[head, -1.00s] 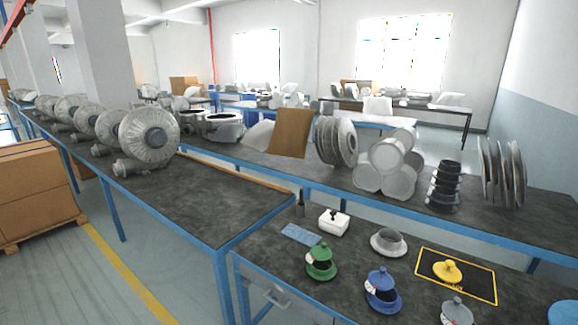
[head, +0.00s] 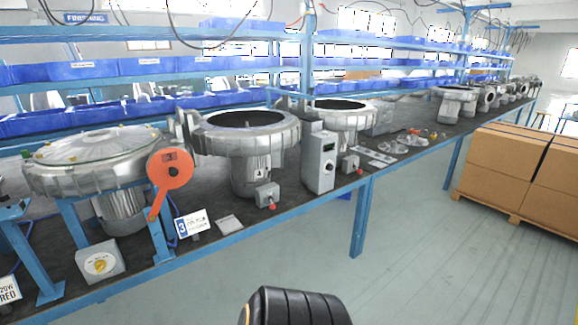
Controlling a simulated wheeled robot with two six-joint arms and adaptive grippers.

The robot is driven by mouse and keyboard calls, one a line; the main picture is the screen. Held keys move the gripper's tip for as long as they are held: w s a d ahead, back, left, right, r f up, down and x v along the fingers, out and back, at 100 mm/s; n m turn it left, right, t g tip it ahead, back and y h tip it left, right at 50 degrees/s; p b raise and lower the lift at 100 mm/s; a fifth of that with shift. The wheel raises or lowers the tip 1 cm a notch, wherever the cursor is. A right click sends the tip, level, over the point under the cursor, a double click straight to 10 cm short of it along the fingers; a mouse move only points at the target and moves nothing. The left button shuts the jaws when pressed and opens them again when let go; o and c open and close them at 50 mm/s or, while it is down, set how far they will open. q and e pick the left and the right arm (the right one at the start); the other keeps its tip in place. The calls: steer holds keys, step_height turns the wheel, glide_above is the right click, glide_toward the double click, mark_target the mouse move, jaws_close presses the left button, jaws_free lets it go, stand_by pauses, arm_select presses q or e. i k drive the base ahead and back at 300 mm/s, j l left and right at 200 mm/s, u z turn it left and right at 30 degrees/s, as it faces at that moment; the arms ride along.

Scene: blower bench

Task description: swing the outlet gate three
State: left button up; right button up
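An orange round plate with a narrow handle (head: 170,169) stands at the outlet side of the left blower (head: 95,160). Its handle points down and slightly left. A small dark mark sits near its top. Below it, a white card with a blue number 3 (head: 192,223) stands at the bench's front edge. I cannot tell whether the plate covers an opening behind it. Neither gripper's fingers are in view.
A grey box with a yellow knob (head: 99,262) sits left of the card. Another blower (head: 247,140) and a grey control box (head: 319,160) stand to the right. Blue bins line the shelf behind. Cartons (head: 505,165) stand at far right, with open floor before them.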

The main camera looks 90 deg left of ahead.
mark_target(170, 169)
steer(key=u, duration=3.65)
